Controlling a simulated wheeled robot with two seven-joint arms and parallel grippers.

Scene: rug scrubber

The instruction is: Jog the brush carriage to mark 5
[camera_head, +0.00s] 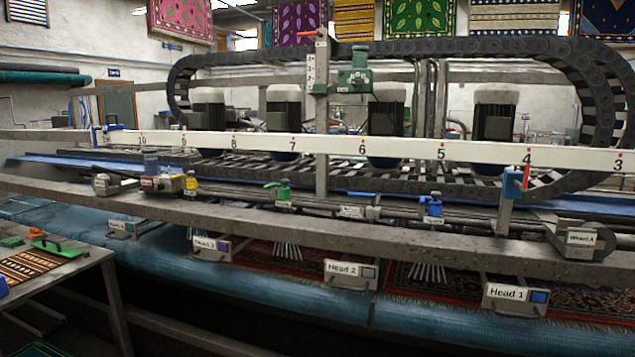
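A white scale beam (400,147) runs across the view, its numbers falling from 10 at the left to 3 at the right. Mark 5 (441,151) is right of the middle; mark 4 (528,155) is further right. A blue block (512,184) with a red-orange pointer (526,177) beside it sits just below the beam at mark 4. Several grey-topped motors (495,98) stand behind the beam; which parts belong to the brush carriage I cannot tell for sure. A green box (355,81) is on an upright post (321,75) near the middle. Neither gripper is in view.
A black cable chain (400,47) loops over the machine. A grey front rail (300,232) carries labelled plates, Head 1 (515,298) and Head 2 (350,273) among them. Green (277,188), yellow (190,183) and blue (432,206) valves sit behind it. A table (60,275) stands at the left.

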